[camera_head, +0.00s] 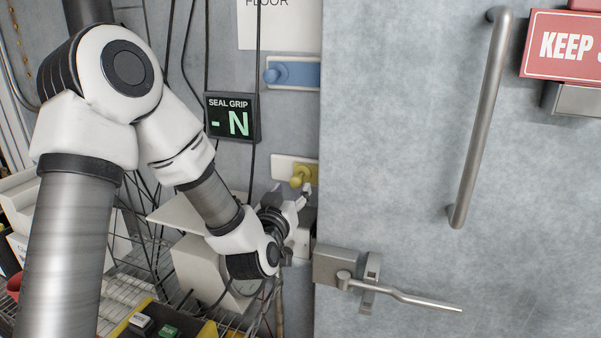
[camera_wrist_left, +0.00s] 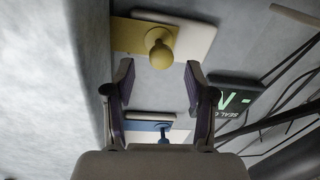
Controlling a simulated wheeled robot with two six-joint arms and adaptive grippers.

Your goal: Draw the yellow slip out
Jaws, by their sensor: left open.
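The yellow slip (camera_head: 312,171) is a flat strip with a round knob, lying against a pale plate (camera_head: 282,166) beside the edge of the grey door. In the left wrist view the yellow slip (camera_wrist_left: 128,36) shows at the top, its knob (camera_wrist_left: 160,52) between and just beyond my fingertips. My left gripper (camera_head: 304,191) is just below the knob in the head view. In the left wrist view its two fingers (camera_wrist_left: 160,75) are spread, with nothing held. Whether a finger touches the knob cannot be told. My right gripper is out of view.
A blue slip (camera_head: 297,73) with a knob sits higher on the wall. A "SEAL GRIP" display (camera_head: 231,117) hangs to the left, with dark cables nearby. The grey door (camera_head: 410,150) has a long handle (camera_head: 482,120) and a lever latch (camera_head: 400,293). A wire rack (camera_head: 130,285) stands low left.

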